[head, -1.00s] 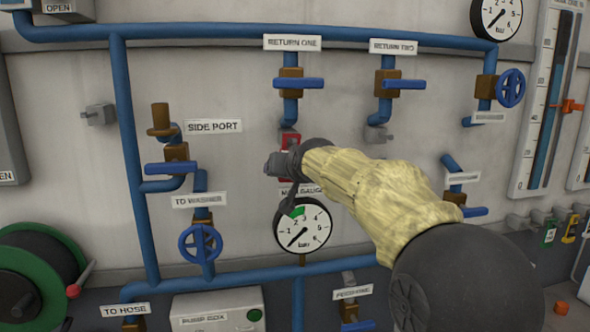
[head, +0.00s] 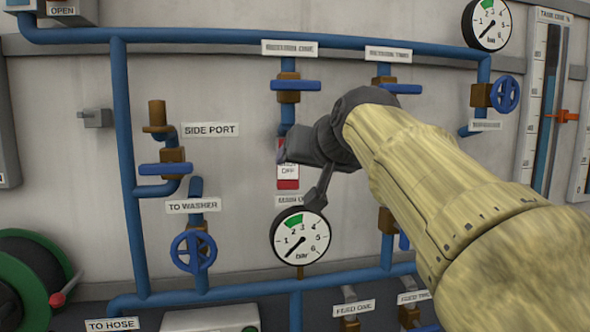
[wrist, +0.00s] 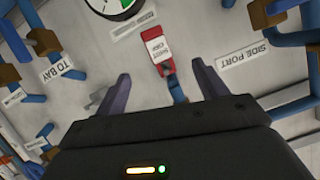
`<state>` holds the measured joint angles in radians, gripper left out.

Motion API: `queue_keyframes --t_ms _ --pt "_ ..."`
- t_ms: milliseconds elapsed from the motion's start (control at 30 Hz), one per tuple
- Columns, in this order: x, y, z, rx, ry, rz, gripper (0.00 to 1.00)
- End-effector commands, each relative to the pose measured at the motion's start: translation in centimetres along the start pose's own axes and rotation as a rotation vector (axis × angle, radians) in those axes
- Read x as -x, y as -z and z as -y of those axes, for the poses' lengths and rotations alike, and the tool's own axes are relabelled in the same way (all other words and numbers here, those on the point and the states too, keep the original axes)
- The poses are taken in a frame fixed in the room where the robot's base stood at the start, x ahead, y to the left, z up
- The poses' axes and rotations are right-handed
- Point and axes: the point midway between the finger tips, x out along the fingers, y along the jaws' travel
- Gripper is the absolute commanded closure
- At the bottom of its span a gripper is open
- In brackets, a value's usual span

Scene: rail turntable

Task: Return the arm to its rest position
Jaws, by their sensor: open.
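My gripper (wrist: 161,88) is open in the wrist view, with its two fingers spread apart and nothing between their tips. Past the fingers a red tag with a white label (wrist: 159,49) hangs on the blue pipe at the wall. In the head view my gripper (head: 290,150) is in front of the wall, over the upper part of the red tag (head: 288,184) below RETURN ONE. My pale yellow forearm reaches in from the lower right. From this view I cannot tell whether the gripper touches the tag.
A round gauge (head: 300,236) sits just below my gripper. Blue lever valves (head: 295,86) are above it, and a blue handwheel (head: 193,250) is at lower left. A hose reel (head: 30,275) stands at far left.

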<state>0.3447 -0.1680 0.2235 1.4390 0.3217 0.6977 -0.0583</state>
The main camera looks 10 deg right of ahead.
Motion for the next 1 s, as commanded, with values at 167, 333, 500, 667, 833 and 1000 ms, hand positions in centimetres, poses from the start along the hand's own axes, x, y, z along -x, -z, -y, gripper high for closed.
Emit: queue_keyframes --t_ms 167,333,500,667,833,1000 --pt "0.4 0.0 0.1 0.0 0.001 0.0 0.28" --pt "0.4 0.0 0.0 0.0 0.001 0.001 0.28" --pt "-0.9 -1.7 -0.7 -0.003 -0.011 0.039 0.28" --pt "-4.6 -7.8 -2.8 -0.008 -0.047 0.16 0.28" --pt "-8.1 -17.3 -5.4 0.004 -0.095 0.336 0.28" --pt "-9.4 -27.5 -7.5 0.032 -0.132 0.515 0.28"
